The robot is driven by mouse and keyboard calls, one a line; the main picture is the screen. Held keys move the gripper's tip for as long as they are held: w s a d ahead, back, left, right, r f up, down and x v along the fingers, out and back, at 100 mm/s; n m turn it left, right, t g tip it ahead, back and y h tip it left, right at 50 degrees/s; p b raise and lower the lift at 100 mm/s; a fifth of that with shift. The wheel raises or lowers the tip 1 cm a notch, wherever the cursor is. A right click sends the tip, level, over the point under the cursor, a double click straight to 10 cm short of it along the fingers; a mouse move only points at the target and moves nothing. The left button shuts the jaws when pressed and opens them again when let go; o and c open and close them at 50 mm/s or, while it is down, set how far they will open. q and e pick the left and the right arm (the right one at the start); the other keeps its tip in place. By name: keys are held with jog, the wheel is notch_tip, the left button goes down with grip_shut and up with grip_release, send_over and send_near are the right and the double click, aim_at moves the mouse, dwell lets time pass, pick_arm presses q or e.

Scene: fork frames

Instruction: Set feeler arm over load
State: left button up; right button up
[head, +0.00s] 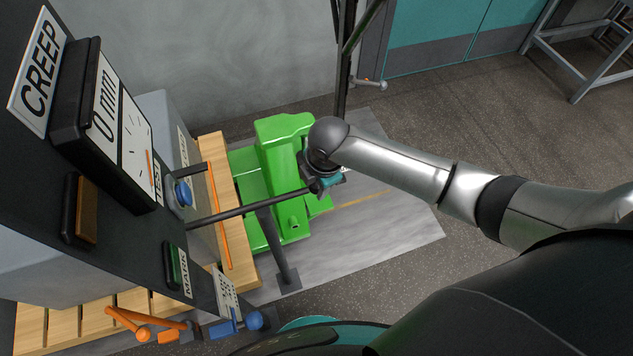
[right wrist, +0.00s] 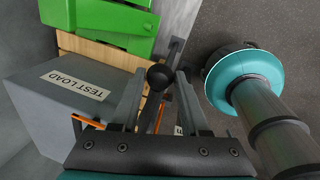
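The feeler arm (head: 245,208) is a dark rod on a thin post (head: 276,245) with a foot on the floor plate. Its left end passes behind the panel's edge, and its right end reaches my right gripper (head: 322,184). In the right wrist view a black ball knob (right wrist: 158,76) sits between the fingertips of my right gripper (right wrist: 161,78). The fingers look apart, with a small gap beside the knob. The test load (right wrist: 50,115) is a grey block with a label; it shows partly behind the panel in the head view (head: 158,108). My left gripper is not in view.
A dark panel (head: 110,220) at left carries a creep gauge (head: 125,150) reading 0 mm, a blue button (head: 183,193) and a green button (head: 175,267). Orange (head: 140,330) and blue (head: 225,328) levers sit below. Green machinery (head: 283,145) stands behind the rod.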

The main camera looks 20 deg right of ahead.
grip_shut()
dwell(0.9)
